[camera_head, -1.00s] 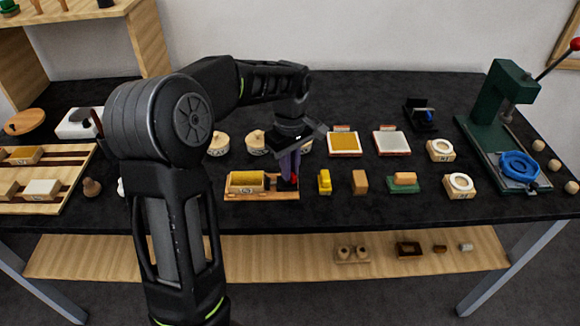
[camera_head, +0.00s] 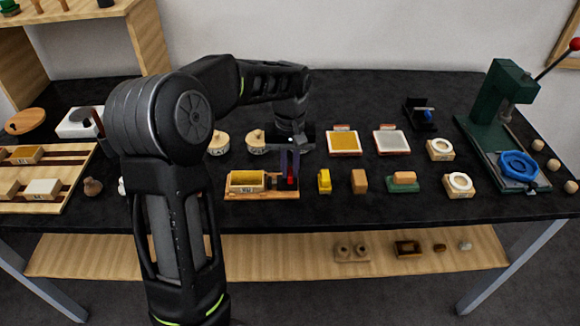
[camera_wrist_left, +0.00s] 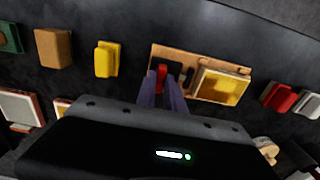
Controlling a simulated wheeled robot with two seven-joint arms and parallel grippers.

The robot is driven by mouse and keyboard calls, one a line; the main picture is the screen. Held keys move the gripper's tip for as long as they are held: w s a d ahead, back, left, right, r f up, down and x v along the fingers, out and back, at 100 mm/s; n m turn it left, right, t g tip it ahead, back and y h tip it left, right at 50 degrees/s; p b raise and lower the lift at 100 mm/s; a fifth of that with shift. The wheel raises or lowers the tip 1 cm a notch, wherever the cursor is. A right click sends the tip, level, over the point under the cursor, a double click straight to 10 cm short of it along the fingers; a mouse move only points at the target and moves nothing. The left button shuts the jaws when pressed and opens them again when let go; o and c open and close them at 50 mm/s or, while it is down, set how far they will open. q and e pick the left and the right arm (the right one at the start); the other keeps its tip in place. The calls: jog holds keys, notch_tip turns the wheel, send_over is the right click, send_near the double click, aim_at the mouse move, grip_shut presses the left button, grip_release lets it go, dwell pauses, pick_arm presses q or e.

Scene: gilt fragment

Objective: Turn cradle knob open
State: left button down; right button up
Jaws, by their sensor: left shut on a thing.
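The cradle (camera_head: 262,195) is a wooden base near the table's middle, carrying a box with a yellow top at its left and a red knob (camera_head: 291,181) at its right end. The cradle also shows in the wrist view (camera_wrist_left: 203,57), with the red knob (camera_wrist_left: 161,75) on a black mount. My left gripper (camera_head: 288,182) points down over the cradle's right end. Its purple-grey fingers, seen in the wrist view (camera_wrist_left: 162,84), are shut on the red knob and partly hide it. My right gripper is not in view.
A yellow block (camera_head: 324,181) and a tan block (camera_head: 359,181) stand just right of the cradle. Round wooden pieces (camera_head: 256,142) and a yellow framed panel (camera_head: 344,143) sit behind. A green press (camera_head: 491,105) stands at far right. The table's front strip is clear.

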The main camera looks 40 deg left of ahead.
aim_at(290, 172)
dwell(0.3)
pick_arm(q)
jog(key=c, duration=1.4)
grip_release()
jog(key=shift+c, duration=0.2)
notch_tip(290, 172, up, 8)
jog(key=shift+f, duration=0.1)
